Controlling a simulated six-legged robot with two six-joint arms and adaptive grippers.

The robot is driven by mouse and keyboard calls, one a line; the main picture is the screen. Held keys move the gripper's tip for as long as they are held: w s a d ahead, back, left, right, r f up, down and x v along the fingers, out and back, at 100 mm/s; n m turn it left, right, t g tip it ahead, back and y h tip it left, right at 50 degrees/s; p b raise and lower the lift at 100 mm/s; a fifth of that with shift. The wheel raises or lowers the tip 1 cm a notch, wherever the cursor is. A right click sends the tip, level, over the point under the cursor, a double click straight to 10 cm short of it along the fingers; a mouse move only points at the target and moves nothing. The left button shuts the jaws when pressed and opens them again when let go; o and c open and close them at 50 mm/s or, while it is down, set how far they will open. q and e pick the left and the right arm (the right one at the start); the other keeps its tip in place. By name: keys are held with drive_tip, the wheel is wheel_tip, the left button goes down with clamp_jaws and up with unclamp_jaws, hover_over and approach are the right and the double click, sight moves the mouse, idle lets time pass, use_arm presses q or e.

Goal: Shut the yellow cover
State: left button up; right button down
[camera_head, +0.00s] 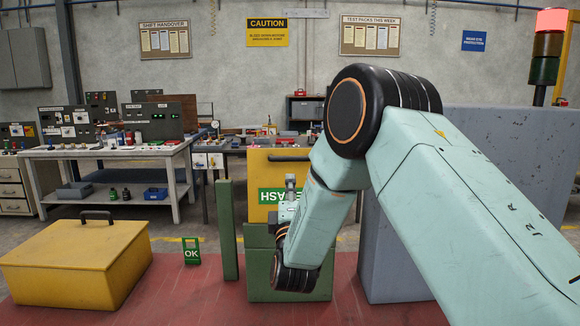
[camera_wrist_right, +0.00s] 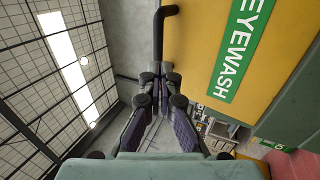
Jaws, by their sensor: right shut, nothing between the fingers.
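The yellow cover (camera_head: 262,172) stands upright above a green box (camera_head: 258,262), with a black bar handle (camera_head: 285,158) near its top edge and a green EYEWASH label. My right arm hides part of the cover and box. In the right wrist view the cover (camera_wrist_right: 200,45) fills the upper right, and its handle (camera_wrist_right: 159,45) runs just beyond the fingers. My right gripper (camera_wrist_right: 161,78) is shut and empty, pointing up beside the cover; it also shows small in the head view (camera_head: 291,182). Whether it touches the handle I cannot tell. My left gripper is not in view.
A yellow lidded box (camera_head: 75,262) with a handle sits at the left on the red surface (camera_head: 190,305). A green post (camera_head: 227,230) and a green OK block (camera_head: 191,251) stand between it and the green box. A large grey block (camera_head: 500,160) stands at the right.

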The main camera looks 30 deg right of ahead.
sight(289, 161)
drive_tip(key=x, duration=0.3)
drive_tip(key=shift+w+r+p, duration=0.25)
drive_tip(key=shift+r+p, duration=0.15)
drive_tip(key=shift+r, duration=0.1)
drive_tip(key=shift+w+d+r, duration=0.1)
drive_tip(key=shift+w+d, duration=0.05)
drive_tip(key=shift+w, duration=0.1)
drive_tip(key=shift+w+d, duration=0.4)
drive_tip(key=shift+w, duration=0.1)
drive_tip(key=shift+a, duration=0.1)
